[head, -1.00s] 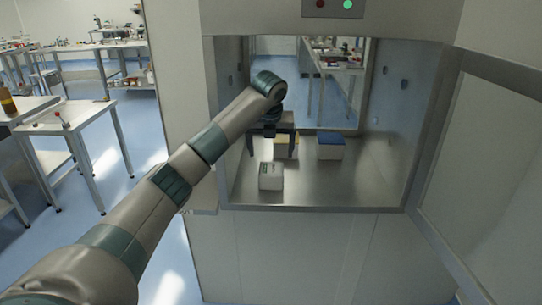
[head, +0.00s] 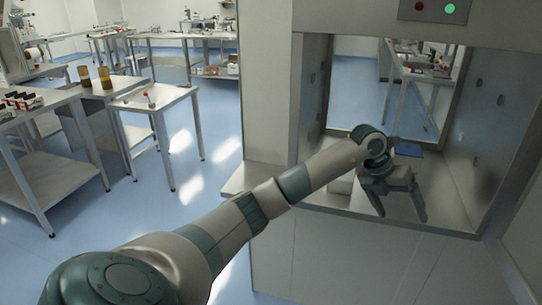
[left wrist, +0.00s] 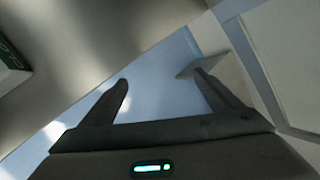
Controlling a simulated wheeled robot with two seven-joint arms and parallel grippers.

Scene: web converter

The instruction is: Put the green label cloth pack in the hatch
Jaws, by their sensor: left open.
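My left gripper (head: 402,217) is open and empty. It hangs at the front of the hatch (head: 452,222), fingers pointing down. A white pack with a green label (left wrist: 11,58) is cut off at the upper left edge of the left wrist view, resting on the metal hatch floor, apart from the fingers. In the head view a pale piece (head: 343,186) shows below my forearm inside the hatch, mostly hidden; it is probably this pack. My right gripper is not in view.
A blue-topped pack (head: 408,150) stands farther back in the hatch, partly behind my wrist. The open hatch door (head: 525,170) is at the right. Tables with brown bottles (head: 105,78) and a rack (head: 22,101) stand at the left, with clear floor between.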

